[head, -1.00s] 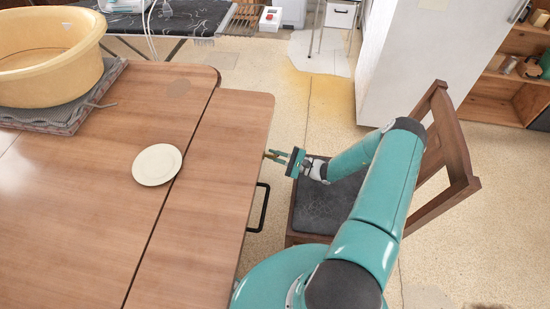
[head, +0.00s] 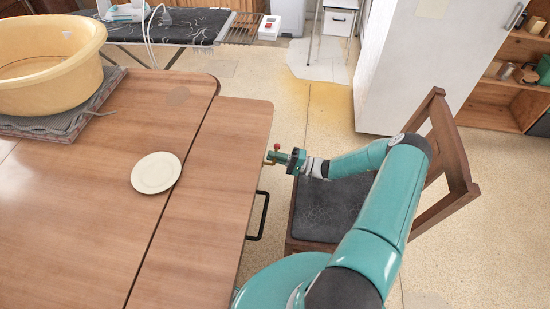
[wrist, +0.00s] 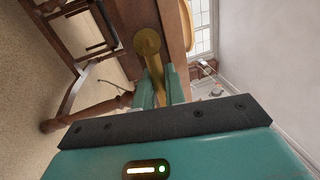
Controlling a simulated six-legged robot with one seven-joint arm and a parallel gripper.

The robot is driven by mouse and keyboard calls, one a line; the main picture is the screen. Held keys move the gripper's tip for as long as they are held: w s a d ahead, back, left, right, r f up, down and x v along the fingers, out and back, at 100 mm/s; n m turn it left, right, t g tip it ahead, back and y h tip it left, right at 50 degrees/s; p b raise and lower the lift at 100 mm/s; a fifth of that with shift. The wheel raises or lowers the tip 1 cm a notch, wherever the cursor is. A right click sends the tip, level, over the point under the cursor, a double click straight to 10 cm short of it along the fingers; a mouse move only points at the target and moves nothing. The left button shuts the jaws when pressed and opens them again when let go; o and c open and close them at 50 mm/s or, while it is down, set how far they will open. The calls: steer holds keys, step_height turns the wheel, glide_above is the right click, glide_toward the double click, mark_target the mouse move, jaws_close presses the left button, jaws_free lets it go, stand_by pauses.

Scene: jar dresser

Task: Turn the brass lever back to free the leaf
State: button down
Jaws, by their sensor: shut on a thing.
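The brass lever (wrist: 147,42) shows in the wrist view as a brass bar with a round end, running down between my fingers. My gripper (wrist: 159,90) is shut on it, one finger on each side. In the head view my gripper (head: 278,157) is at the right edge of the table leaf (head: 222,190). A small brass part (head: 267,162) shows between the fingertips and the edge, and a small red knob (head: 277,147) stands just above the fingers. The leaf lies level beside the main tabletop (head: 90,200), with a dark seam between them. The gripped part is mostly hidden in the head view.
A black bar handle (head: 258,216) sticks out from the leaf's edge, nearer than my gripper. A wooden chair (head: 440,150) stands close under my arm. A white plate (head: 156,172) and yellow basin (head: 45,65) are on the table.

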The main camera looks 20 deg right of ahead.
steer(key=shift+r+n, duration=0.1)
steer(key=shift+n, duration=0.2)
steer(key=c, duration=1.6)
jaws_free()
steer(key=shift+o, duration=0.2)
steer(key=v, duration=1.3)
steer(key=shift+s+d, duration=0.2)
steer(key=shift+d, duration=0.1)
